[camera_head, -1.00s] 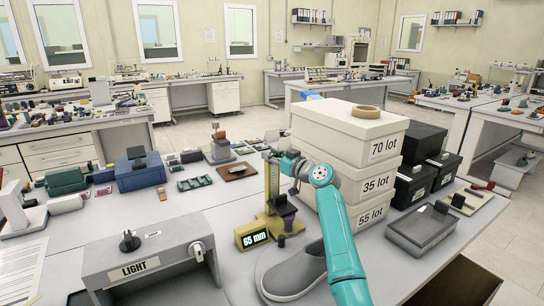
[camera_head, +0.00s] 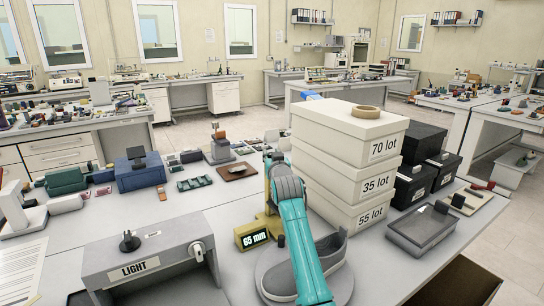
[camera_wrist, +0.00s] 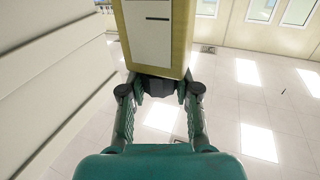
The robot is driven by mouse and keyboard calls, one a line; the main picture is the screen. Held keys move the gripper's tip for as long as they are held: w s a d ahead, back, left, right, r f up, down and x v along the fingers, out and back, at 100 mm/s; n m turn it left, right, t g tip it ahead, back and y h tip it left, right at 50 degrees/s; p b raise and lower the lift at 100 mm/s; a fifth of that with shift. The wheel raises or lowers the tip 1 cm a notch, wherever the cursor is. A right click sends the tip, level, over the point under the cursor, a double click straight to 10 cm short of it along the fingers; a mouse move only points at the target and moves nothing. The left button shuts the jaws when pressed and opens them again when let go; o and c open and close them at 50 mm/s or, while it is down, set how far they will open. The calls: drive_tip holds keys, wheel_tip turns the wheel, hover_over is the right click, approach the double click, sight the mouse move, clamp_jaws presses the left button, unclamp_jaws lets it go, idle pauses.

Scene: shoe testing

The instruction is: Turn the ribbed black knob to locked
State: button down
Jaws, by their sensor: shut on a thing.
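In the wrist view, the black knob (camera_wrist: 157,86) is at the lower end of a yellow body (camera_wrist: 182,40) with a pale panel and a dark slot. My gripper (camera_wrist: 159,92) has one finger on each side of the knob and is shut on it. The knob's ribs and any lock mark cannot be made out. In the head view, the yellow gauge (camera_head: 246,229) has a display (camera_head: 255,239) reading 65 mm. My teal arm covers most of the gauge, and the knob is hidden there.
A grey shoe (camera_head: 330,248) lies on a round plate in front of the gauge, partly behind my arm. Stacked pale boxes (camera_head: 345,155) stand close on the right. A grey LIGHT unit (camera_head: 150,262) stands at the front left. Bare tabletop lies between it and the gauge.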

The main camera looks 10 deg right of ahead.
drive_tip(key=shift+m+g+h, duration=0.4)
drive_tip(key=shift+m+h, duration=0.65)
drive_tip(key=shift+h, duration=0.55)
drive_tip(key=shift+m+g+h, duration=0.4)
drive_tip(key=shift+m+h, duration=0.65)
drive_tip(key=shift+h, duration=0.55)
drive_tip(key=shift+f+m+g+h, duration=0.1)
drive_tip(key=shift+m+g+h, duration=0.2)
drive_tip(key=shift+m+h, duration=0.15)
drive_tip(key=c, duration=0.8)
unclamp_jaws()
drive_tip(key=shift+s, duration=0.1)
drive_tip(key=v, duration=1.2)
drive_tip(key=shift+f, duration=0.15)
